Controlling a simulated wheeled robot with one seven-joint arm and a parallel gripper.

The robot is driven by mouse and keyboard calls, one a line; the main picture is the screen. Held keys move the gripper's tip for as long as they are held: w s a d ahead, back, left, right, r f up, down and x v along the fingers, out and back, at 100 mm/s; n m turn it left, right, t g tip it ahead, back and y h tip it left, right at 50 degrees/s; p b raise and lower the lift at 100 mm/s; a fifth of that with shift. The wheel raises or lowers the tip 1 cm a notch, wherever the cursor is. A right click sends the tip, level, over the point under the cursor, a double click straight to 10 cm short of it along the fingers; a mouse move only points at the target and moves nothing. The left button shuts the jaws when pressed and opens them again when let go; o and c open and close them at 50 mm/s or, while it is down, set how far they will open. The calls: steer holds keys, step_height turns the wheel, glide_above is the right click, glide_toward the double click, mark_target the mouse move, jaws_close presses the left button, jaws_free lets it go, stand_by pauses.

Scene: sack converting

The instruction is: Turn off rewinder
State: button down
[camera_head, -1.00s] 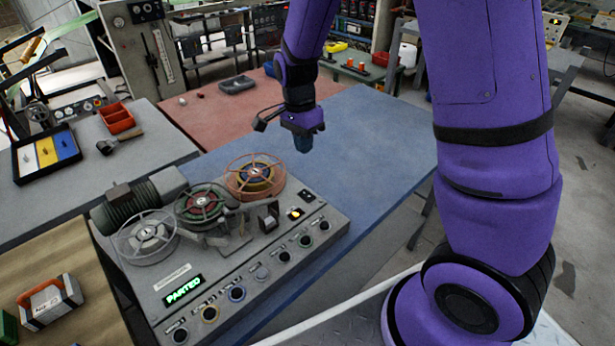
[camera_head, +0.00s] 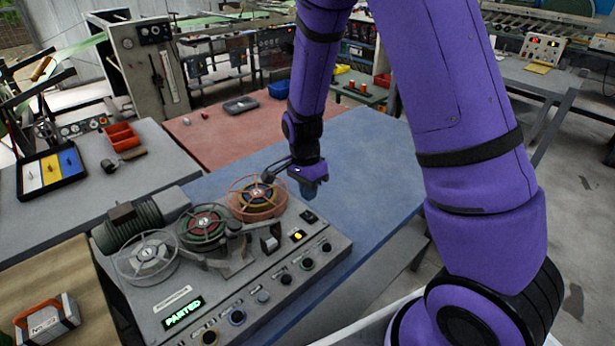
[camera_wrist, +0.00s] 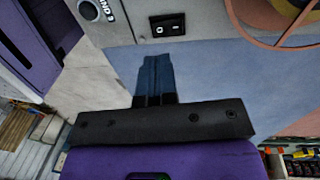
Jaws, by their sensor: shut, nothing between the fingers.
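The rewinder is a grey machine (camera_head: 178,300) with reels on top, a row of knobs along its front and a green display reading "PARTED" (camera_head: 183,314). A small yellow-lit switch (camera_head: 298,236) sits near its right end. In the wrist view a black rocker switch (camera_wrist: 167,25) is on the grey panel beside a knob (camera_wrist: 88,10). My gripper (camera_head: 309,192) is shut and empty, above the blue tabletop just behind the machine's right end. In the wrist view its blue fingertips (camera_wrist: 155,60) point toward the switch, apart from it in the picture.
A copper-coloured reel (camera_head: 257,199) stands close to the left of my gripper. The blue tabletop (camera_head: 365,150) is clear to the right. A red tabletop (camera_head: 225,135) holds a grey tray (camera_head: 241,104). A red bin (camera_head: 122,136) stands on the left bench.

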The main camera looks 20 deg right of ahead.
mark_target(312, 217)
steer(key=shift+s+d+f, duration=0.1)
steer(key=shift+s+f, duration=0.1)
steer(key=shift+f, duration=1.35)
steer(key=shift+s+f, duration=0.15)
steer(key=shift+f, duration=1.4)
